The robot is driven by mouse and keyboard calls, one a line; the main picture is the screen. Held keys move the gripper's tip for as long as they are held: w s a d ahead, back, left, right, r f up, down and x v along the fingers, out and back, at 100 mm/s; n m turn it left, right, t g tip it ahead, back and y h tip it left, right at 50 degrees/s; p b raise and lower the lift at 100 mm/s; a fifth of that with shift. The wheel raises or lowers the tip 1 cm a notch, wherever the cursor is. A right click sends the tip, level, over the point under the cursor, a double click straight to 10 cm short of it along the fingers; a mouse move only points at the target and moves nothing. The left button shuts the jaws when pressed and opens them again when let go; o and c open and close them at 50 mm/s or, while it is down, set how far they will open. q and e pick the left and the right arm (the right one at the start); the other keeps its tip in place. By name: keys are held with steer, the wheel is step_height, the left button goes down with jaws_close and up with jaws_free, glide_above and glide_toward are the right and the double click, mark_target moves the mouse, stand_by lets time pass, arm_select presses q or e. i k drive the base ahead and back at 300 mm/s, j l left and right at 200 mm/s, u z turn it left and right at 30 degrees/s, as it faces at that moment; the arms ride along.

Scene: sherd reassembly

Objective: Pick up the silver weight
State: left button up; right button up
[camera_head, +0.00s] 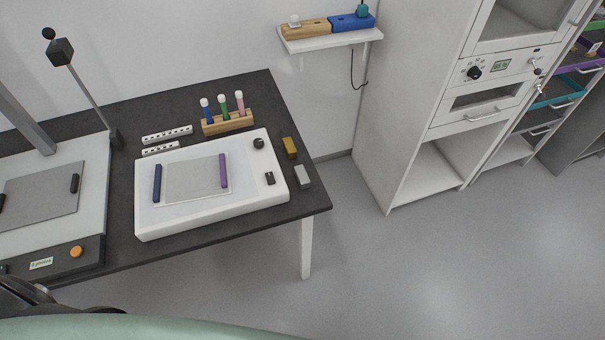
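The silver weight (303,177) is a small light-grey block on the dark table top (250,237), near its right edge. It lies just right of the white light box (205,216). A brass-coloured block (290,148) of similar shape lies behind it. Nothing touches the silver weight from above. Neither of my grippers shows in the view.
A wooden rack (228,122) with several coloured tubes stands behind the light box. Two white perforated strips (167,134) lie left of it. A stand with a grey plate (42,194) fills the left. Open floor (420,270) and a white cabinet (405,125) are to the right.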

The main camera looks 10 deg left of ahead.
mark_target(304, 182)
steer(key=u, duration=0.35)
steer(key=i+l+u, duration=0.15)
steer(key=u, duration=0.2)
steer(key=l+u, duration=0.35)
steer(key=i+l+u, duration=0.15)
steer(key=l+u, duration=0.2)
steer(key=j, duration=0.1)
